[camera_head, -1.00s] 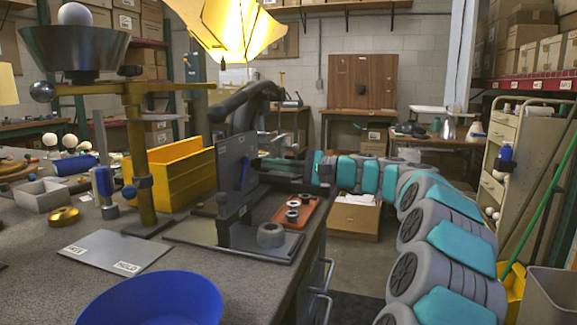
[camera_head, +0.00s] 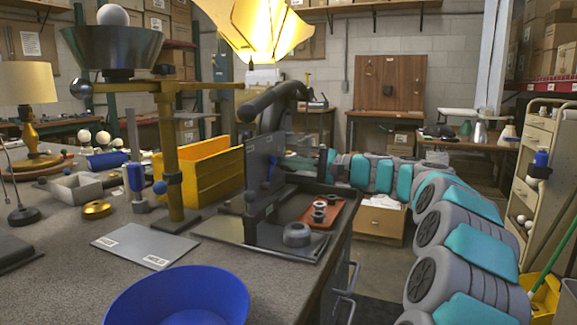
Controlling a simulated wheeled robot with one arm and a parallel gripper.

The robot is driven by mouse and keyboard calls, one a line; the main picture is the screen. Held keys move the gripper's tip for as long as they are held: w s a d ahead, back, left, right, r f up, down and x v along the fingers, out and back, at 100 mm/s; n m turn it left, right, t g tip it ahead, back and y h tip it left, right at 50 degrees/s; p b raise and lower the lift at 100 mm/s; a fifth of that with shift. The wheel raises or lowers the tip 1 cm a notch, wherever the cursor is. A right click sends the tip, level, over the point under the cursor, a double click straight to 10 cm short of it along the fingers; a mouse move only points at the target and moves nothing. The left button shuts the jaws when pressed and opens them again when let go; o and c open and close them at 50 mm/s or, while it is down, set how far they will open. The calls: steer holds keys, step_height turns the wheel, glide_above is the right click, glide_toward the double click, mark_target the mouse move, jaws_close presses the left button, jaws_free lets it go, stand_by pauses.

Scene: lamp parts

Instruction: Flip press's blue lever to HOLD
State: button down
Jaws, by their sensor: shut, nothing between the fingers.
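The press (camera_head: 258,150) is a dark upright frame with a thick black curved top, standing on a dark base near the table's right edge. My grey and teal arm comes from the lower right to behind the press's right side. My gripper (camera_head: 299,164) is there, small, dark and partly hidden, close to the side plate; it is shut and holds nothing visible.
A grey plate (camera_head: 130,243) with two white labels, one apparently reading HOLD, lies in front. A blue bowl (camera_head: 178,300) is nearest. A brass stand (camera_head: 170,150), a yellow bin (camera_head: 207,172) and a red tray with dark rings (camera_head: 334,213) stand around the press.

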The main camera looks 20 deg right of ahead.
steer(key=shift+s+a+r+n+b, duration=0.1)
steer(key=shift+s+r+n+b, duration=0.05)
steer(key=shift+n+b, duration=0.4)
steer(key=n+b, duration=0.1)
steer(key=s+a+n+b, duration=0.1)
steer(key=b, duration=0.1)
steer(key=r+n+b, duration=0.1)
steer(key=n, duration=0.1)
steer(key=shift+s+a, duration=0.3)
steer(key=n+b, duration=0.1)
steer(key=s+a+n+b, duration=0.1)
steer(key=n+b, duration=0.1)
steer(key=b, duration=0.1)
steer(key=shift+s+a+r+h, duration=0.15)
steer(key=shift+a+r+h, duration=0.1)
steer(key=shift+h, duration=0.05)
steer(key=shift+s+a+r+n+g+b, duration=0.15)
steer(key=shift+s+a+n+b, duration=0.2)
steer(key=shift+n+b, duration=0.4)
steer(key=shift+s+a+r+n+g+b, duration=0.15)
steer(key=shift+s+a+n+b, duration=0.15)
steer(key=shift+n+b, duration=0.4)
steer(key=shift+d, duration=0.1)
